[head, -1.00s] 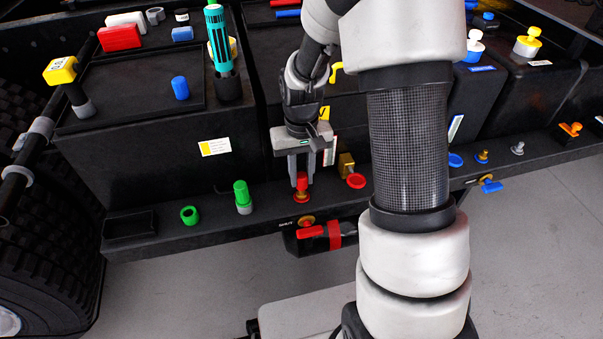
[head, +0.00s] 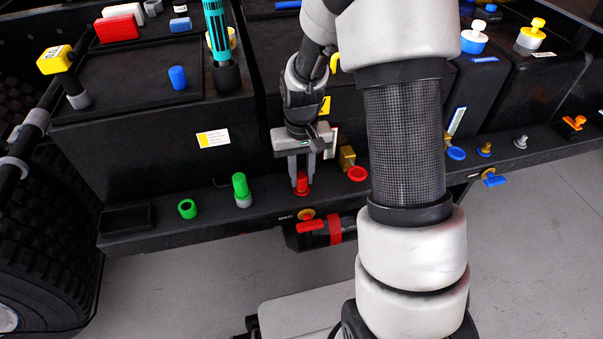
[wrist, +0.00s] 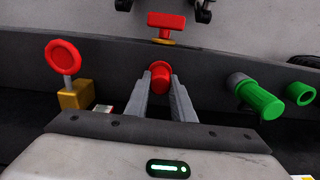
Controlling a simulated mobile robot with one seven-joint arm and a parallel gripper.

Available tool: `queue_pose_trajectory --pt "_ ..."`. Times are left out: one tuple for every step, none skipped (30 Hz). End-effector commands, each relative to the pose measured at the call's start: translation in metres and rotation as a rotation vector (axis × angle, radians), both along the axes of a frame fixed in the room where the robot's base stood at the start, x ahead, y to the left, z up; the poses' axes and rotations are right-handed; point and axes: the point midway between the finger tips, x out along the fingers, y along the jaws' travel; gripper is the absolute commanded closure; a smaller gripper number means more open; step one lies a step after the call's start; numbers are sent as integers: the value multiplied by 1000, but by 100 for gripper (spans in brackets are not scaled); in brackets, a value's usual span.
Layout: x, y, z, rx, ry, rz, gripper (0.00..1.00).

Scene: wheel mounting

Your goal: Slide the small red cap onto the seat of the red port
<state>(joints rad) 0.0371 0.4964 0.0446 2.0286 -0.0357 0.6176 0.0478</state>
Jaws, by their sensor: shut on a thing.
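The small red cap (head: 302,181) is between the fingertips of my gripper (head: 302,176), which is shut on it and points down at the ledge. The cap also shows in the wrist view (wrist: 160,74) between the two grey fingers (wrist: 162,88). In the head view, the cap's lower end meets the red port (head: 303,191) on the ledge, with no clear gap. The port's seat is mostly hidden under the cap, so I cannot tell how far down the cap sits.
A red-handled valve (head: 311,226) is just below the ledge. A brass block (head: 346,158) and a red disc (head: 357,174) are close to the right. A green capped port (head: 241,190) and a green ring (head: 187,208) are to the left. The ledge (head: 272,203) between is clear.

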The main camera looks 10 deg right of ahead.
Motion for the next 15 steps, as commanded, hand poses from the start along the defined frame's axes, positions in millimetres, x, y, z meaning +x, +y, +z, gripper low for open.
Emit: queue_pose_trajectory --pt "0 0 1 0 0 0 100" --pt "0 0 1 0 0 0 100" --pt "0 0 1 0 0 0 100" --pt "0 0 1 0 0 0 100" --pt "0 0 1 0 0 0 100" --pt "0 0 1 0 0 0 100" --pt "0 0 1 0 0 0 100" --pt "0 0 1 0 0 0 100" --pt "0 0 1 0 0 0 100" --pt "0 0 1 0 0 0 100" --pt "0 0 1 0 0 0 73" --pt "0 0 1 0 0 0 66" --pt "0 0 1 0 0 0 61" --pt "0 0 1 0 0 0 56" --pt "0 0 1 0 0 0 56"
